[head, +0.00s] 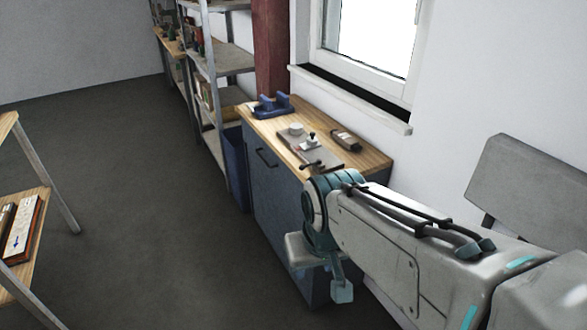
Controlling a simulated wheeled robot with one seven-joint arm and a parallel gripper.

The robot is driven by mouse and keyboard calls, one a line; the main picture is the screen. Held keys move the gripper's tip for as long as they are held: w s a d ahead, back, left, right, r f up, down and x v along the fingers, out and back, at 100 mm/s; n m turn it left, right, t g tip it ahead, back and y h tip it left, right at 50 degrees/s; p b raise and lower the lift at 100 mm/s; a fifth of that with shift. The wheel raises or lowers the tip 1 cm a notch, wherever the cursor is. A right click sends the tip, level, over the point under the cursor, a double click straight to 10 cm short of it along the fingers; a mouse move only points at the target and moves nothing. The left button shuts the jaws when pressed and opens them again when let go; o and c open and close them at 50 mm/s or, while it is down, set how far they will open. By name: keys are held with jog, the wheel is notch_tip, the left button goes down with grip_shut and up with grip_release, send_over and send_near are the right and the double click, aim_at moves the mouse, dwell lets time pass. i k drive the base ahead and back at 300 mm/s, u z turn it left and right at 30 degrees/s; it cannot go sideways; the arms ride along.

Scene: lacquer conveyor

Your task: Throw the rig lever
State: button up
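A flat grey rig plate (325,152) lies on the wooden top of a blue-grey cabinet. It carries a pale round part (296,129), a small white part with a dark knob (310,141), and a dark lever-like bar (312,165) near its front edge. I take this bar for the rig lever, but it is small and its position is hard to read. My arm reaches in from the lower right and ends in front of the cabinet. What seems to be my gripper (341,291) hangs below the wrist, apart from the rig; its fingers are not clear.
A blue two-post holder (273,106) and a dark boxy device (345,140) share the cabinet top (375,160). A blue bin (236,165) and metal shelves (232,57) stand beyond. A wooden rack (32,205) is at left. The floor between is clear.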

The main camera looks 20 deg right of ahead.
aim_at(302, 167)
jog(key=u, duration=0.65)
jog(key=i, duration=0.9)
jog(key=z, duration=0.4)
